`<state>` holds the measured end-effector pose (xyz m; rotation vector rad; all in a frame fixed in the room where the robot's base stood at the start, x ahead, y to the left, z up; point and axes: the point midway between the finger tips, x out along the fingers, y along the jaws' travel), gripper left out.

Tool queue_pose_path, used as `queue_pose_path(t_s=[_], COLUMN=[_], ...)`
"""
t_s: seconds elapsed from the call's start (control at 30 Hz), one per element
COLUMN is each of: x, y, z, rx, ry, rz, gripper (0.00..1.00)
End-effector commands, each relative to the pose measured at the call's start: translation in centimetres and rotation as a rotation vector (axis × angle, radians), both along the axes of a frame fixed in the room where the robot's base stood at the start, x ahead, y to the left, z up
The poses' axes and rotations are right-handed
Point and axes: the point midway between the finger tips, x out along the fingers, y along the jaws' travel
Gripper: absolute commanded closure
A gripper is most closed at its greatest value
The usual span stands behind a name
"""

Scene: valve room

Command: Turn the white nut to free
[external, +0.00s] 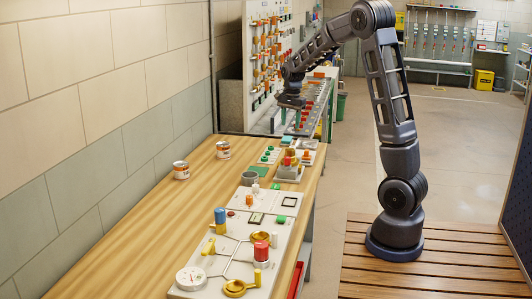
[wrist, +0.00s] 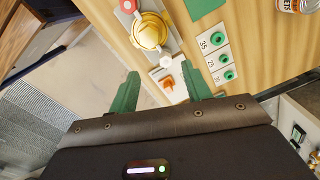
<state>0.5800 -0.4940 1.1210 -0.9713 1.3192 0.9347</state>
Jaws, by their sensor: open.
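The white nut (wrist: 166,61) shows in the wrist view as a small white hexagonal piece. It sits between a gold dome-shaped fitting (wrist: 150,32) and an orange handle (wrist: 168,83). My gripper (wrist: 162,70) is open, with its two green fingers spread to either side of the nut and handle in the picture. Nothing is held between them. Whether the fingers are level with the nut or still above it I cannot tell. In the external view my gripper (external: 291,101) hangs over the far end of the bench. I cannot make out the nut there.
Three green knobs (wrist: 219,40) on labelled plates lie right of the nut. The wooden bench (external: 130,225) carries two cans (external: 181,170), a grey cup (external: 250,178) and a valve panel (external: 215,275) in front. A wall borders its left side.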

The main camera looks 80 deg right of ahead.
Motion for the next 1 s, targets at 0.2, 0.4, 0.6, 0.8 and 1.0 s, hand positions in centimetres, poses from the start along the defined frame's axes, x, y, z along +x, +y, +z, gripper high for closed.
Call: queue_pose_path(t_s=[0.2, 0.4, 0.6, 0.8, 1.0], x=[-0.5, -0.5, -0.6, -0.5, -0.5], y=[-3.6, -3.9, -3.9, -3.9, -3.9], z=[-2.0, -3.2, -6.2, -9.6, -12.0], rx=[0.001, 0.002, 0.002, 0.003, 0.001], ry=[0.029, 0.032, 0.035, 0.033, 0.032], rz=[-0.123, -0.138, -0.137, -0.136, -0.136], gripper=[0.51, 0.51, 0.51, 0.51, 0.51])
